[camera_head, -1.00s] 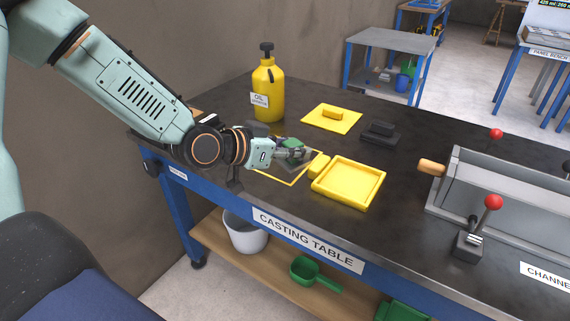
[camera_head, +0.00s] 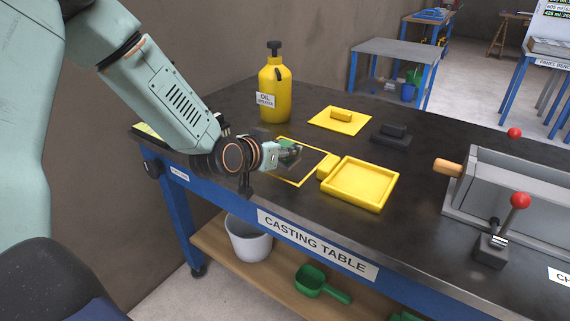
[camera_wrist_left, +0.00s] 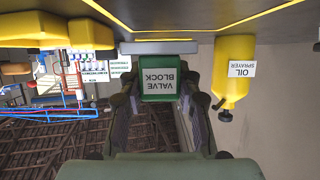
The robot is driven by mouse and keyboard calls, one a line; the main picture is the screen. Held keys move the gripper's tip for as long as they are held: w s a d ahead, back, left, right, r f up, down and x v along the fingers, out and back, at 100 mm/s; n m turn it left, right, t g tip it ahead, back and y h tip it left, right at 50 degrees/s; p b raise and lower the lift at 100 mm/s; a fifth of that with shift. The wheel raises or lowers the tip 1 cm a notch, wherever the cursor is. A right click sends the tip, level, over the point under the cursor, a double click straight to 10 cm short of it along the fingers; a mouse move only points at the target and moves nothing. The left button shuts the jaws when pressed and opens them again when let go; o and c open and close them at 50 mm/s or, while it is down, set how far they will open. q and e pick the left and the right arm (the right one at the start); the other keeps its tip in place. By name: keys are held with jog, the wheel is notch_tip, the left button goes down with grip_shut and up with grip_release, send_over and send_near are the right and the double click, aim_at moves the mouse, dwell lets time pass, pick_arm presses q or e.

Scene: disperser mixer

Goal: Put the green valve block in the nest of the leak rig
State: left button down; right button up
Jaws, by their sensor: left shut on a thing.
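The green valve block (camera_head: 287,155) is held in my left gripper (camera_head: 290,153), over the left part of a yellow-outlined square on the casting table. In the left wrist view the valve block (camera_wrist_left: 160,84) sits between the two fingers, its white label reading upside down. The fingers are shut on it. The block appears raised off the table. I cannot make out the leak rig or its nest in these views. My right gripper is not in view.
The casting table (camera_head: 410,228) holds a yellow oil sprayer (camera_head: 275,90), a yellow tray (camera_head: 358,184), a yellow float (camera_head: 340,118), a dark float (camera_head: 391,134) and a grey channel mould (camera_head: 510,190). The yellow-outlined square (camera_head: 314,178) looks bare.

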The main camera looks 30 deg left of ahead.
aim_at(281, 160)
pick_arm(q)
jog(key=f, duration=0.1)
jog(key=f+b, duration=0.1)
jog(key=f, duration=0.1)
jog(key=shift+s+d, duration=0.1)
jog(key=shift+s, duration=0.1)
jog(key=shift+w+f, duration=0.15)
jog(key=shift+w, duration=0.1)
jog(key=c, duration=1.3)
grip_release()
jog(key=shift+s, duration=0.1)
jog(key=shift+o, duration=1.4)
jog(key=shift+s+d+r, duration=0.1)
jog(key=shift+s+r, duration=0.1)
jog(key=shift+r, duration=0.1)
jog(key=shift+o, duration=0.3)
jog(key=shift+w+a+f, duration=0.2)
jog(key=shift+w+f, duration=0.05)
jog(key=shift+s+d+r, duration=0.1)
jog(key=shift+s+r, duration=0.15)
jog(key=shift+s, duration=0.1)
jog(key=p+v, duration=0.3)
jog(key=v, duration=0.3)
jog(key=shift+r+p, duration=0.1)
jog(key=shift+p, duration=0.2)
jog(key=shift+p+v, duration=1)
jog(key=shift+v, duration=0.15)
jog(key=shift+p+v, duration=1.55)
jog(key=shift+p, duration=0.1)
